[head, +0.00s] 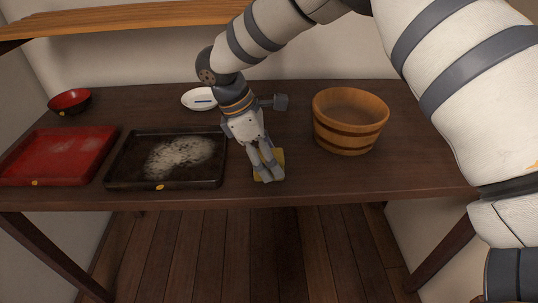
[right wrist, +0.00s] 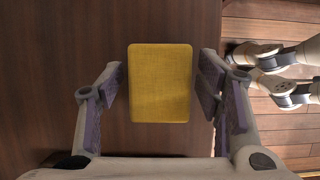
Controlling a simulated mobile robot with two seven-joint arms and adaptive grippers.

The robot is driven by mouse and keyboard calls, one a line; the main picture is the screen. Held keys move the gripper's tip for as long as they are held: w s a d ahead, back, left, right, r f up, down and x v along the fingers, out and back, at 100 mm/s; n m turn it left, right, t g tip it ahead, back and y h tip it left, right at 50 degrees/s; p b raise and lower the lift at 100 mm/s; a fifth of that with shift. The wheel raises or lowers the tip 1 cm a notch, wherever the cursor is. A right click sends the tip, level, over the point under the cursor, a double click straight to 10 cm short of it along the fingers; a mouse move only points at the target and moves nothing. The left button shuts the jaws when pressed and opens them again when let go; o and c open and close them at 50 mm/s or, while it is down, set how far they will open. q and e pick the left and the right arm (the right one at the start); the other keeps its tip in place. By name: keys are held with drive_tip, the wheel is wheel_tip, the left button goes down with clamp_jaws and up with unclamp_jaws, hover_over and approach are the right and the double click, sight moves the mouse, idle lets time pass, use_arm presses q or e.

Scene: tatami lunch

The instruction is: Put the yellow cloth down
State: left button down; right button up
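The yellow cloth (right wrist: 160,83) is a small flat rectangle on the dark wooden table (head: 330,180), close to the front edge. In the head view the cloth (head: 280,157) is mostly hidden behind my right gripper (head: 267,172). My right gripper points down over it. In the right wrist view the fingers of this gripper (right wrist: 160,92) stand apart on either side of the cloth. A gap shows between the cloth and each finger pad, so the gripper is open and does not grip it.
A dark worn tray (head: 115,172) lies left of my gripper, with a red tray (head: 20,165) beyond it. A red bowl (head: 70,101) and a white dish (head: 192,101) stand behind. A wooden tub (head: 345,135) stands to the right. Bare table lies between gripper and tub.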

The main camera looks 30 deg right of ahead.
drive_tip(key=shift+r, duration=0.1)
drive_tip(key=v, duration=1.2)
